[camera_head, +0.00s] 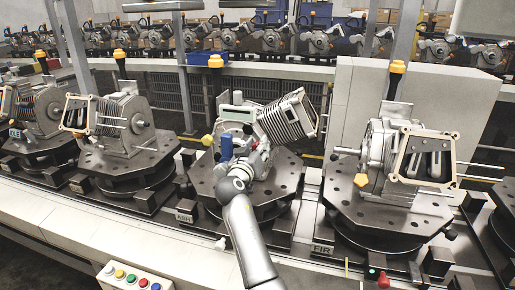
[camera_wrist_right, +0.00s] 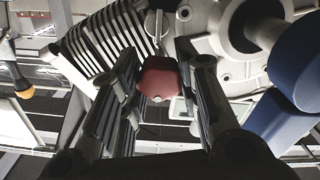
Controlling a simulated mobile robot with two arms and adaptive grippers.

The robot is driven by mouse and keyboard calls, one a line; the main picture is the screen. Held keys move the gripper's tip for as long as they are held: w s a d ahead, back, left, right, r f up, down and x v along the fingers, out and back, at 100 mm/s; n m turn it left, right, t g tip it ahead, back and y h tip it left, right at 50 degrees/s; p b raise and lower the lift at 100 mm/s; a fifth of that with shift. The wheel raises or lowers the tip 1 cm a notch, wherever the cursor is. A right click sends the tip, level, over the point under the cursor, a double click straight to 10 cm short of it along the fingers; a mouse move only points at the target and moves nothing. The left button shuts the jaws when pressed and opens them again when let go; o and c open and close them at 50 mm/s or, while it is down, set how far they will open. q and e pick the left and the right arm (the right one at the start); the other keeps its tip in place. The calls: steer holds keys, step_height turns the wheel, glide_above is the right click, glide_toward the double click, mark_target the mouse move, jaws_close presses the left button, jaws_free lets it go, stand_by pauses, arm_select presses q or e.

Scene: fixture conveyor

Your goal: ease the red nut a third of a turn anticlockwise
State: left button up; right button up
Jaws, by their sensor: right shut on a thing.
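The red nut (camera_wrist_right: 158,78) shows in the right wrist view between the two fingers of my right gripper (camera_wrist_right: 159,88). The fingers flank it on both sides and are shut on it. In the head view my right gripper (camera_head: 252,160) reaches up to the grey finned engine (camera_head: 290,118) on the middle fixture, marked ASH. There the nut is mostly hidden by the gripper and too small to make out surely. My left gripper is in neither view.
A blue part (camera_head: 226,146) stands close to my right gripper; a blue part also fills the right of the wrist view (camera_wrist_right: 290,85). More engines on dark fixture plates stand left and right (camera_head: 350,205). A button box (camera_head: 135,279) sits at the front left.

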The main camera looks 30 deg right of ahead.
steer(key=shift+c, duration=1.2)
